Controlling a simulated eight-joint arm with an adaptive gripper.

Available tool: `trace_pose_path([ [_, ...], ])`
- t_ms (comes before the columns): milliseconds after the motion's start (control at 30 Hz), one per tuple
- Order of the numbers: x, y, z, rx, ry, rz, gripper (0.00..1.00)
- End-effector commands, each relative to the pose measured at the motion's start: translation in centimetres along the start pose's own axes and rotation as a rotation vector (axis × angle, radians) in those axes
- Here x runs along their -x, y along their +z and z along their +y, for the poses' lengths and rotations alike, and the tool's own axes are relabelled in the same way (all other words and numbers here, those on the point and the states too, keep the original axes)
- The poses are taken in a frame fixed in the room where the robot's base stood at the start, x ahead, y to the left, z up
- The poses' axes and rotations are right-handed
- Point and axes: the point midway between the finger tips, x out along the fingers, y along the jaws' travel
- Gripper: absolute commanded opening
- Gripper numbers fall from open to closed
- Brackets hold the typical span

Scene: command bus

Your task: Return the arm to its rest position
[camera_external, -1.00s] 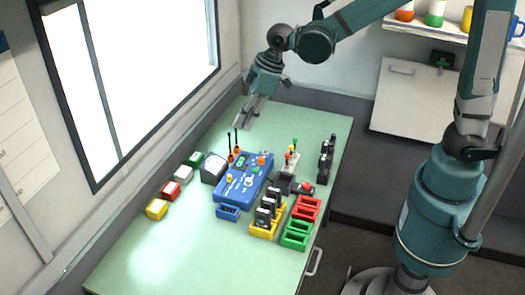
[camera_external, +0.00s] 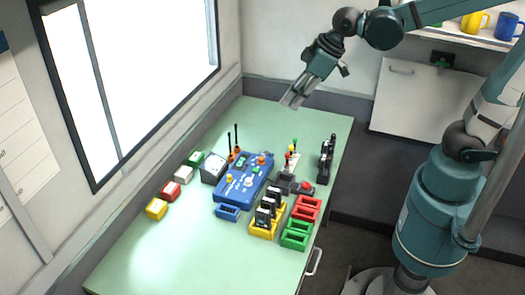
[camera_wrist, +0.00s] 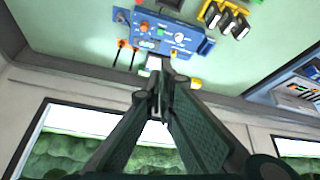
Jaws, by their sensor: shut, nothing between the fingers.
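My gripper (camera_external: 292,101) is in the air above the far end of the green table (camera_external: 150,250) in the external view. Its fingers are shut with nothing between them and point down and to the left. In the wrist view my gripper (camera_wrist: 162,82) also shows shut and empty, its fingers together at the middle of the picture. My gripper touches nothing on the table. The upper part of my arm reaches in from the top right.
A shelf with mugs (camera_external: 508,26) is at the top right. The table's front left is clear.

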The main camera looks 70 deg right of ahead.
Motion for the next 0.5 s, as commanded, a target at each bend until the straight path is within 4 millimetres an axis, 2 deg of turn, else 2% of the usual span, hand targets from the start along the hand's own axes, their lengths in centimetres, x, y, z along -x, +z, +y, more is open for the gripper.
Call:
trace_pose_path([
  [500, 4.3, 6.6, 0.6, -0.129, 0.060, 0.056, 0.00],
])
